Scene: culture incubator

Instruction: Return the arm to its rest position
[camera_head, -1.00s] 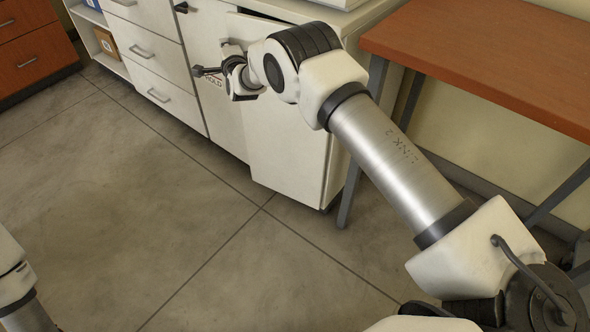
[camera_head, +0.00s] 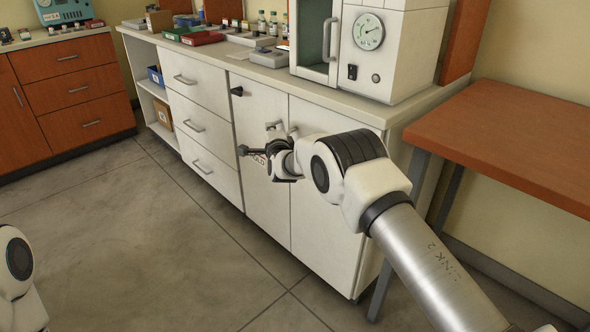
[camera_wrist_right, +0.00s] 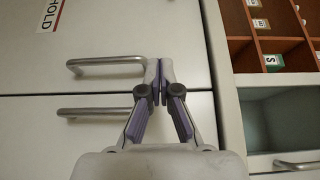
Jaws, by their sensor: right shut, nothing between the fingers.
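My right arm reaches in from the lower right in the head view, with its right gripper (camera_head: 272,152) in front of the white cabinet doors (camera_head: 322,185). In the right wrist view the gripper (camera_wrist_right: 160,66) is shut and empty, its two fingertips together. Two metal bar handles (camera_wrist_right: 105,65) lie just left of the fingers in that view. Whether the fingers touch the doors or handles cannot be told. A part of my left arm (camera_head: 18,275) shows at the lower left; its gripper is out of the picture.
A sterilizer-like unit with a round gauge (camera_head: 368,32) stands on the counter (camera_head: 262,72), with trays and bottles to its left. A brown table (camera_head: 510,135) is on the right. White drawers (camera_head: 195,125) are left of the doors. Grey floor (camera_head: 130,240) in front is clear.

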